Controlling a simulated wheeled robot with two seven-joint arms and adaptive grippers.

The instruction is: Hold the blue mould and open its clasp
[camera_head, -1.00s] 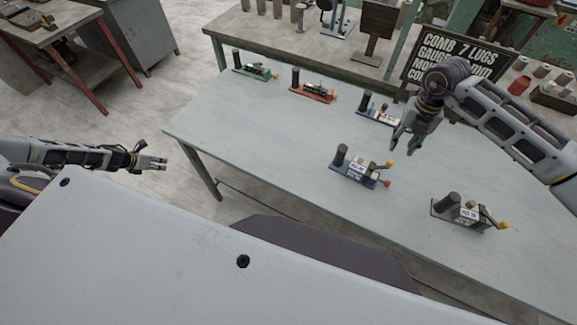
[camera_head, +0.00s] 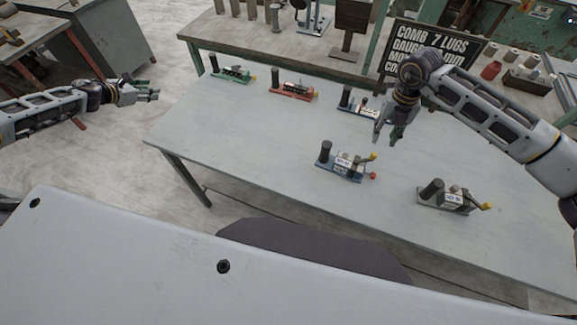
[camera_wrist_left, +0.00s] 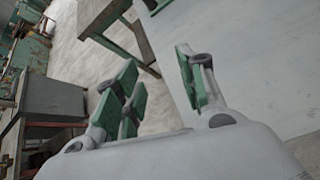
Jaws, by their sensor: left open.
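A blue mould (camera_head: 342,168) with a black upright post, a white label, a yellow-tipped lever and a red knob sits near the middle of the grey table. A second blue-based piece (camera_head: 358,107) stands farther back, partly hidden by my right arm. My right gripper (camera_head: 387,136) points down above the table, behind and right of the front blue mould, open, empty and apart from it. My left gripper (camera_head: 154,92) is open and empty, off the table's left edge. Its spread green-padded fingers (camera_wrist_left: 165,90) show in the left wrist view.
A green piece (camera_head: 232,75) and a red piece (camera_head: 293,92) stand along the table's back edge. A grey piece with a yellow-tipped lever (camera_head: 452,200) is at the right front. A lettered sign (camera_head: 428,52) stands behind.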

